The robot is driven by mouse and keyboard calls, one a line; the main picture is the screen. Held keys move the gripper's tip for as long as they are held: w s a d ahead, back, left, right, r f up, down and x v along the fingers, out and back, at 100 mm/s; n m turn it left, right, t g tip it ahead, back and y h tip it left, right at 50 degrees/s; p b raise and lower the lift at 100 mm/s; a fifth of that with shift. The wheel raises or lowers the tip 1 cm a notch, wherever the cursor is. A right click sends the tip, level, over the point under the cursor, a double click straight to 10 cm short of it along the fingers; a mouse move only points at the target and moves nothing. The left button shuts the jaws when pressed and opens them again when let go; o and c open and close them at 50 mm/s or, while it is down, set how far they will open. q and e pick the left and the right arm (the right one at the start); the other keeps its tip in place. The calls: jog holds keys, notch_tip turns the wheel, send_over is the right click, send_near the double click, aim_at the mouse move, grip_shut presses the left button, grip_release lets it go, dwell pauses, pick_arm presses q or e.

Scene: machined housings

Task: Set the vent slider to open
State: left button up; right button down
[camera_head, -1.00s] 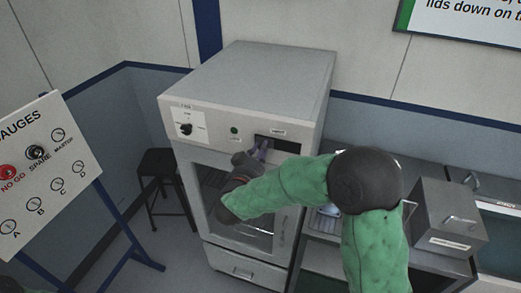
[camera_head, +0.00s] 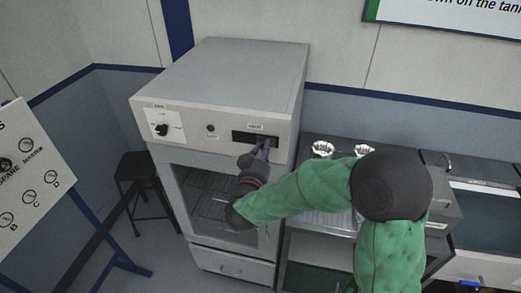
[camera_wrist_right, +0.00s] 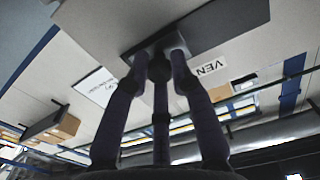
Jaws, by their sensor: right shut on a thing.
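The vent slider's dark slot (camera_head: 241,135) is in the upper right front of the grey oven-like cabinet (camera_head: 225,75), under a small label. My right gripper (camera_head: 264,150) reaches up to the right part of this slot. The right wrist view shows its dark fingers (camera_wrist_right: 158,65) closed around a small knob at one end of the dark slot (camera_wrist_right: 220,25). The fingers hide most of the knob. A label reading "VEN" (camera_wrist_right: 211,67) shows beside the slot, its end cut off. My left gripper is in neither current view.
A dial (camera_head: 162,129) and a green lamp (camera_head: 211,128) are left of the slot. The cabinet's glass door (camera_head: 205,195) is below my gripper. A bench with metal parts (camera_head: 322,149) is right.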

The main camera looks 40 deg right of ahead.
jog(key=c, duration=1.1)
grip_release()
jog(key=shift+d+r, duration=0.2)
jog(key=shift+r, duration=0.2)
jog(key=shift+o, duration=0.2)
jog(key=shift+s+f, duration=0.1)
jog(key=shift+s, duration=0.15)
jog(key=shift+w+f, duration=0.1)
jog(key=v, duration=1.2)
